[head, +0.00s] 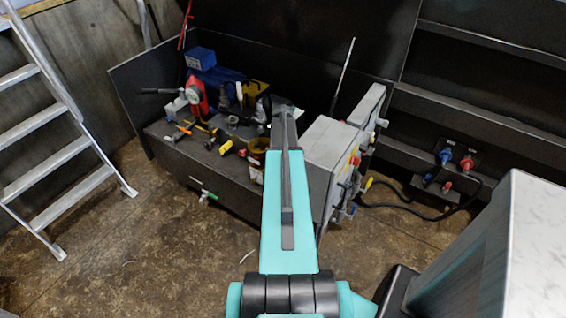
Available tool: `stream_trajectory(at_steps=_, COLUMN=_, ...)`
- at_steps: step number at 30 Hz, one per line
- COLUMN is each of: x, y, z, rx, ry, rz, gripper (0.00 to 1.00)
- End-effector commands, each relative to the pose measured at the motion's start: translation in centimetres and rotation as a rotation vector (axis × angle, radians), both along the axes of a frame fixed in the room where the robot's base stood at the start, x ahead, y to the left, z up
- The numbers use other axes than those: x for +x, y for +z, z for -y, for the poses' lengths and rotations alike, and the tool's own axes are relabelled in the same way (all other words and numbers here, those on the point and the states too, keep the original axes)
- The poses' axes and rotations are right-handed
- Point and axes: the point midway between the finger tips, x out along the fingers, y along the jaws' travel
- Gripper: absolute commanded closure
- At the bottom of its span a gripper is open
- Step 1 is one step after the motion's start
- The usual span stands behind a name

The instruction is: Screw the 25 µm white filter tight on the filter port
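My teal and black arm reaches from the bottom centre toward the workbench (215,180) in the head view. Its far end is over the right part of the bench. My gripper is not visible; the arm hides what lies beyond and below its far end. I cannot make out a white filter or a filter port with certainty. An amber jar-like part (257,151) with a pale lower section stands at the bench's front, just left of my arm and partly covered by it.
A grey cabinet (335,150) with valves stands right of my arm. A ladder (50,130) leans at left. A cable (400,206) crosses the floor at right. The front-left floor is clear.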

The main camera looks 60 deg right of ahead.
Motion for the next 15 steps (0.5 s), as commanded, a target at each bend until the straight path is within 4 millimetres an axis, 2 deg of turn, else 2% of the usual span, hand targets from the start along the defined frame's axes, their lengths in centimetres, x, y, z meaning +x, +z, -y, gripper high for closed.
stream_trajectory(at_steps=7, x=0.01, y=0.0, z=0.0, rx=0.0, ry=-0.006, rz=0.0, gripper=0.69)
stream_trajectory(at_steps=8, x=0.01, y=0.0, z=0.0, rx=0.0, ry=-0.005, rz=0.0, gripper=0.37)
stream_trajectory(at_steps=9, x=0.01, y=0.0, z=0.0, rx=0.0, ry=-0.005, rz=0.0, gripper=0.3)
stream_trajectory(at_steps=11, x=0.01, y=0.0, z=0.0, rx=0.0, ry=-0.005, rz=0.0, gripper=0.2)
stream_trajectory(at_steps=15, x=0.01, y=0.0, z=0.0, rx=0.0, ry=-0.004, rz=0.0, gripper=0.2)
